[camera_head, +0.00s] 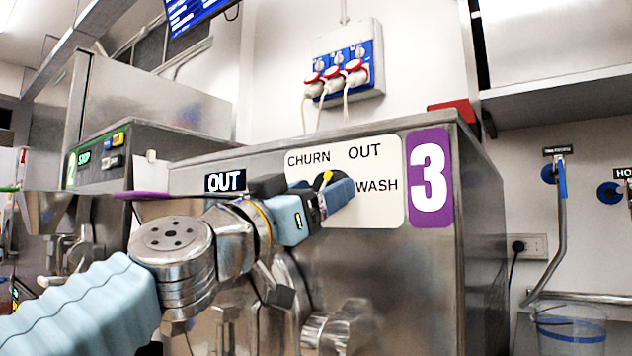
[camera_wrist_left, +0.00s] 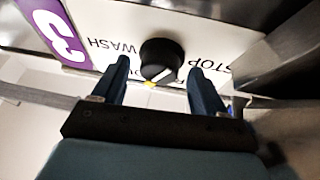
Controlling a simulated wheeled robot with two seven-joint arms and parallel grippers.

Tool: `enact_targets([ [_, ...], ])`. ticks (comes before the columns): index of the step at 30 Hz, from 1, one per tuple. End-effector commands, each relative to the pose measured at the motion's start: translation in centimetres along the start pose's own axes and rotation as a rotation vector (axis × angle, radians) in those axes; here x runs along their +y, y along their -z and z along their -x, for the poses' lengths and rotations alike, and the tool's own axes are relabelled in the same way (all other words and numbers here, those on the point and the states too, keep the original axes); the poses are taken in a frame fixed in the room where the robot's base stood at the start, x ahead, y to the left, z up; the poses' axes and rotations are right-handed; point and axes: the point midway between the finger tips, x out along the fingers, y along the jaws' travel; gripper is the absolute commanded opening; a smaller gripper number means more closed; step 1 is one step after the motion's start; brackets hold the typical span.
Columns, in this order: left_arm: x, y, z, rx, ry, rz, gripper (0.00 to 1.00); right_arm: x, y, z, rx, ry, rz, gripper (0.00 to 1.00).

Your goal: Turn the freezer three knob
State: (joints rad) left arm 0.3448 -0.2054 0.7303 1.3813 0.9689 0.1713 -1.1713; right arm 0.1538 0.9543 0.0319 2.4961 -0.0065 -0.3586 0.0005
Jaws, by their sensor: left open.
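Freezer three is a steel machine with a white dial plate (camera_head: 380,212) and a purple "3" label (camera_head: 429,177). The plate reads CHURN, OUT and WASH in the head view; STOP also shows in the left wrist view. The round black knob (camera_wrist_left: 161,56) has a white line and a yellow mark at its edge. My left gripper (camera_head: 327,192) is at the plate and largely hides the knob in the head view. In the left wrist view its open fingers (camera_wrist_left: 159,72) stand on either side of the knob; contact cannot be told. My right gripper is not in view.
A small display (camera_head: 225,181) on the freezer reads OUT. A second freezer with a green panel (camera_head: 98,153) stands at the left. Wall sockets with red plugs (camera_head: 335,74) hang behind. A clear bucket (camera_head: 570,327) is at the lower right.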

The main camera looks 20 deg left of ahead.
Motion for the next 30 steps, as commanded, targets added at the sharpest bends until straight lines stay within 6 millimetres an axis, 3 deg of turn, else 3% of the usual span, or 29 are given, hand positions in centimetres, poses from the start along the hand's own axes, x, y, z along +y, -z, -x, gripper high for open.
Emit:
enact_targets([
  [6,0.00,-0.04,0.01,0.000,0.000,0.000,0.71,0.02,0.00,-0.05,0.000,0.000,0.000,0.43],
  [17,0.01,-0.03,0.02,0.000,0.000,0.000,0.17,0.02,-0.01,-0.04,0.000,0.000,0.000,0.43],
  [30,0.11,-0.05,0.02,0.009,0.041,0.096,0.17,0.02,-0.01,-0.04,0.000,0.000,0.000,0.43],
])
